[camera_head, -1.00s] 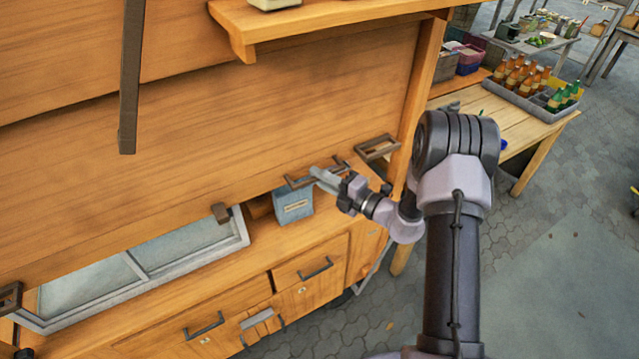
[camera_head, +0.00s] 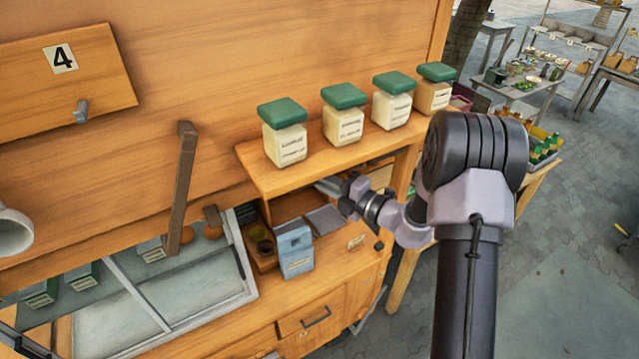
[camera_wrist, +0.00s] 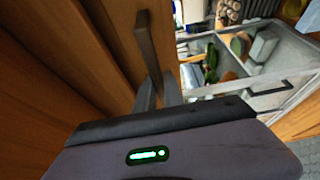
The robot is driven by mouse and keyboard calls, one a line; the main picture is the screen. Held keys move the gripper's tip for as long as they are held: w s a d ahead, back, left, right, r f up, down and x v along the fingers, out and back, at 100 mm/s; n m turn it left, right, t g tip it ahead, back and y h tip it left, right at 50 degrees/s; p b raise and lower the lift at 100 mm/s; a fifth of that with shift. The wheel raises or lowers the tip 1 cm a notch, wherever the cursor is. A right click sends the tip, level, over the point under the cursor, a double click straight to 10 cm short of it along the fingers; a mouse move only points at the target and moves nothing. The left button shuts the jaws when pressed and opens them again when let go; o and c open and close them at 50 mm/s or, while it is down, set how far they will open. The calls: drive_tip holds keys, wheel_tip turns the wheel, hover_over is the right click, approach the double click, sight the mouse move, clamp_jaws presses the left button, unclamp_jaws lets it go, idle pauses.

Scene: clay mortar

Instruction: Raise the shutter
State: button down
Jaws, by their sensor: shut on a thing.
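My gripper (camera_head: 325,187) is in the head view under the jar shelf, at the right of the opening. In the wrist view its fingers (camera_wrist: 160,90) are shut on the dark handle (camera_wrist: 148,45) of the wooden shutter (camera_wrist: 112,40). The handle is hidden from the head camera by the shelf. The shutter is raised high and appears to be mostly behind the upper wooden wall (camera_head: 270,50).
Green-lidded jars (camera_head: 343,122) stand on the shelf (camera_head: 262,180) just above my gripper. A blue-grey box (camera_head: 294,248) stands on the counter (camera_head: 340,262). A glass-topped case (camera_head: 190,283) sits left of it. A dark bar (camera_head: 182,190) hangs at the wall.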

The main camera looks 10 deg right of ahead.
drive_tip(key=shift+w+d+r+p, duration=0.1)
drive_tip(key=shift+r+p, duration=0.2)
drive_tip(key=shift+r, duration=0.55)
drive_tip(key=c, duration=1.4)
unclamp_jaws()
drive_tip(key=shift+c, duration=0.2)
drive_tip(key=b+v, duration=0.3)
drive_tip(key=v, duration=1.4)
drive_tip(key=shift+s+b, duration=0.3)
drive_tip(key=shift+b, duration=0.05)
